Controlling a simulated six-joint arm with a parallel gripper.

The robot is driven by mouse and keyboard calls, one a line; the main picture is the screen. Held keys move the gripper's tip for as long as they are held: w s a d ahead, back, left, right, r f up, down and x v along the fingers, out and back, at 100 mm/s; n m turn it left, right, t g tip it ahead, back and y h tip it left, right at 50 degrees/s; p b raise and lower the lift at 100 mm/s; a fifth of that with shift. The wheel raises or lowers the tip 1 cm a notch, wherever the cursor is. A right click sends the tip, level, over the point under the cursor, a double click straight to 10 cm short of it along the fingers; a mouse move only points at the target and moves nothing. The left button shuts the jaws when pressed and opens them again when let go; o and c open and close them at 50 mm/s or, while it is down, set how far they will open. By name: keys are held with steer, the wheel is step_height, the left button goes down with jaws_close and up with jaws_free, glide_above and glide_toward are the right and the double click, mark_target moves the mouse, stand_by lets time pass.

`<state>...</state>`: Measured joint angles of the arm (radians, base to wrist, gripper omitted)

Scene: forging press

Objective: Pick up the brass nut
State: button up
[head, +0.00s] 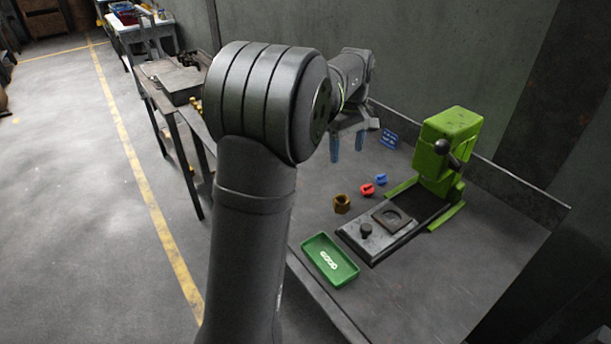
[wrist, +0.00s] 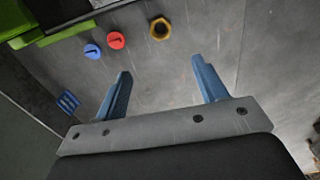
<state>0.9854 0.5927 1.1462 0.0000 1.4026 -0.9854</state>
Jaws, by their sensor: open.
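The brass nut (head: 342,204) lies on the grey table, left of the press's sliding plate in the head view. In the wrist view the brass nut (wrist: 160,29) shows as a hexagonal ring near the top, beyond the fingertips. My gripper (wrist: 160,68) is open with its two blue fingers apart and nothing between them. In the head view my gripper (head: 347,150) hangs above the table, farther back than the nut and apart from it.
A red piece (head: 367,189) and a blue piece (head: 381,178) lie beside the nut. The green press (head: 446,150) stands right, with a knobbed plate (head: 360,248) before it. A green tray (head: 309,246) is at the front. A blue label (head: 389,138) lies at the back.

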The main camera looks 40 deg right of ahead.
steer(key=m, duration=1.7)
glide_above(341, 201)
steer(key=a, duration=0.1)
steer(key=f, duration=1.3)
steer(key=shift+s+a+f, duration=0.15)
steer(key=shift+s+f, duration=0.05)
steer(key=shift+s, duration=0.2)
steer(key=shift+s+f, duration=0.15)
steer(key=shift+f, duration=2.6)
steer(key=shift+c, duration=0.3)
steer(key=c, duration=1.3)
steer(key=shift+c, duration=0.2)
